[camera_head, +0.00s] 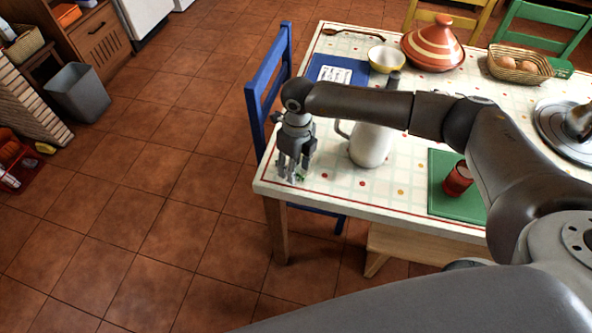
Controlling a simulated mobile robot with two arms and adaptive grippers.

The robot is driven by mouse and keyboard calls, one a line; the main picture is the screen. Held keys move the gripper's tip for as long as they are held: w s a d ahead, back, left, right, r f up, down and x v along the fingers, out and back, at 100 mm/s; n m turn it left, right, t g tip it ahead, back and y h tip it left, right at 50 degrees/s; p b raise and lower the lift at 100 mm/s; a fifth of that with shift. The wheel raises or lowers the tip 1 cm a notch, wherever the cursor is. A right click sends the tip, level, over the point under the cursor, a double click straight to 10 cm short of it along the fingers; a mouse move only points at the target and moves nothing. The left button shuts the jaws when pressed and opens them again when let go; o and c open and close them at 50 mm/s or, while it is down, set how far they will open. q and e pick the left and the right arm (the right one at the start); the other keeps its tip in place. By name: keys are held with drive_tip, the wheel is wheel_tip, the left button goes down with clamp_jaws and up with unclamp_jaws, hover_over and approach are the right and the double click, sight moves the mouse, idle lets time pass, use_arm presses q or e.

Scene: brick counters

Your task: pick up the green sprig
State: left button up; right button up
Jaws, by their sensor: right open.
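The green sprig (302,176) is a small patch of green on the tabletop near its front left corner, mostly hidden by my right gripper. My right gripper (292,178) points down over that corner, with its fingers apart around or just beside the sprig. I cannot tell whether the fingers touch it. The white table (345,188) has a red border line and a dotted pattern. My left gripper is not in view.
A white pitcher (369,145) stands close to the right of my right gripper, partly behind my arm. A blue chair (268,78) stands against the table's left side. A red cup (457,179) is on a green mat (440,203). Open tiled floor (150,200) lies to the left.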

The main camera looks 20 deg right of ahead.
drive_tip(key=shift+f, duration=0.35)
drive_tip(key=c, duration=0.8)
drive_tip(key=shift+r, duration=0.15)
drive_tip(key=shift+r+b, duration=0.3)
drive_tip(key=shift+r, duration=0.3)
drive_tip(key=s+r+b, duration=0.1)
drive_tip(key=s+r, duration=0.3)
drive_tip(key=s+a+r+b, duration=0.1)
drive_tip(key=s+r, duration=0.2)
drive_tip(key=s, duration=0.2)
drive_tip(key=s+r+b, duration=0.1)
drive_tip(key=s+r, duration=0.3)
drive_tip(key=s, duration=0.1)
drive_tip(key=shift+a+r, duration=0.3)
drive_tip(key=shift+r, duration=0.05)
